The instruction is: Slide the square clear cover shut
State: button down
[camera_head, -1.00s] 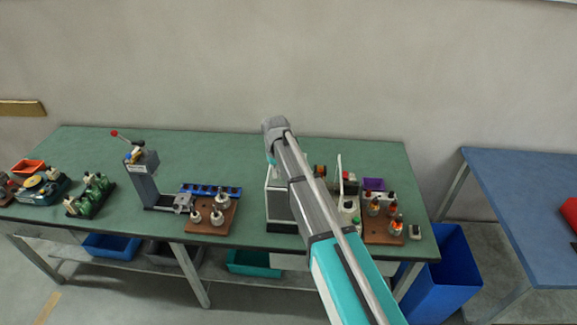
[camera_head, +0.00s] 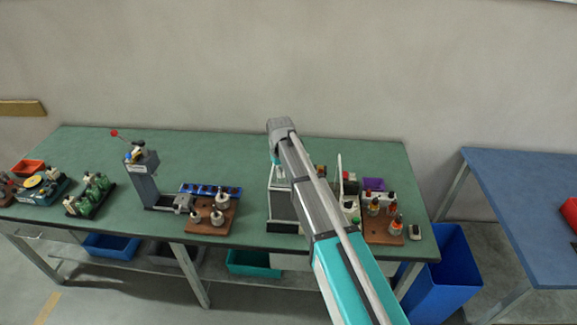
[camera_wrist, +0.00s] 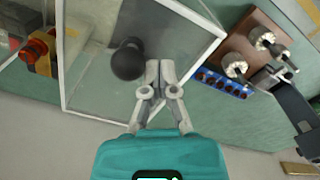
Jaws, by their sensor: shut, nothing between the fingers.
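The square clear cover (camera_wrist: 97,88) fills the middle of the wrist view, with a pale frame around a see-through pane. A round black knob (camera_wrist: 128,59) stands on it. My gripper (camera_wrist: 160,66) is shut and empty, its fingertips just right of the knob in the picture; I cannot tell whether they touch it. In the head view my gripper is hidden behind my arm, above the white-sided machine (camera_head: 283,207) on the green bench. The cover cannot be made out clearly there.
A brown board with metal armatures (camera_head: 208,215) and a blue tray (camera_head: 212,191) lie left of the machine. A grey lever press (camera_head: 143,180) stands farther left. Another brown board (camera_head: 383,229) with wound parts is to the right. The bench's back left is clear.

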jog(key=d+r+p, duration=0.3)
jog(key=d, duration=0.7)
jog(key=shift+d+r+p, duration=0.25)
jog(key=shift+d+p, duration=0.05)
jog(key=shift+d, duration=0.05)
dwell(1.6)
jog(key=r+p, duration=0.2)
jog(key=a+r+p, duration=0.1)
jog(key=r+p, duration=0.1)
jog(key=shift+a, duration=0.1)
dwell(0.5)
jog(key=s+d+f+m+b, duration=0.3)
jog(key=s+d+f+b, duration=0.3)
jog(key=s+d, duration=0.3)
jog(key=s+d+f+m+b, duration=0.3)
jog(key=s+d+f+b, duration=0.3)
jog(key=s, duration=0.8)
jog(key=d, duration=0.3)
jog(key=shift+f, duration=0.15)
